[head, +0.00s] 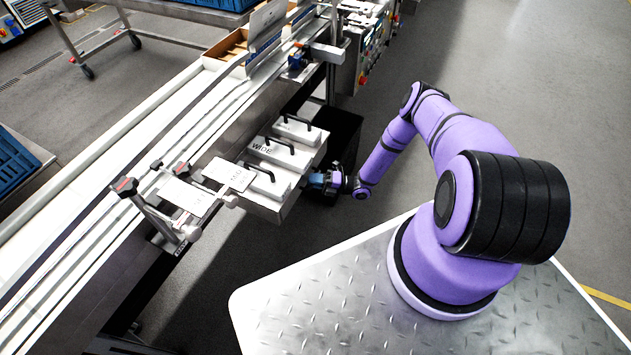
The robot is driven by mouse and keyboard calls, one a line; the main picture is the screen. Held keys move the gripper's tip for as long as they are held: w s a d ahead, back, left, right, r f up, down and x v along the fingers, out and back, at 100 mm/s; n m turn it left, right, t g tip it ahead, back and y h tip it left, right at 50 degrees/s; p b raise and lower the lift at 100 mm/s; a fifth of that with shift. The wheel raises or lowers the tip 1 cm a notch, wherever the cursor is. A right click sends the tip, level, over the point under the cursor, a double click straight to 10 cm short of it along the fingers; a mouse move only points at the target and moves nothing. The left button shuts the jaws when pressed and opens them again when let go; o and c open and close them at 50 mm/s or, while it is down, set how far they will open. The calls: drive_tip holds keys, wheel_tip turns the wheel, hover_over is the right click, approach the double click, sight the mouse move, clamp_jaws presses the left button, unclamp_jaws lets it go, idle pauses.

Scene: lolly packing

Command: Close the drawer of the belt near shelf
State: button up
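The drawer (263,206) of the belt is pulled out from the side of the conveyor (130,172). It holds several white blocks with black handles, one marked "WIDE" (272,149). My gripper (318,180) is at the drawer's front right side, very close to it or touching it. The fingers are small and partly hidden here, so I cannot tell whether they are open or shut. No shelf can be made out for certain.
A cardboard box (228,50) stands on the far part of the conveyor. A control panel with buttons (372,40) is behind it. A wheeled metal frame (112,37) stands at the upper left. Blue crates (14,165) are at the left edge. Grey floor is clear at the right.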

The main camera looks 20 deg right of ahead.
drive_tip(key=v, duration=1)
drive_tip(key=shift+s+d, duration=0.15)
drive_tip(key=shift+d, duration=0.2)
drive_tip(key=shift+f, duration=0.15)
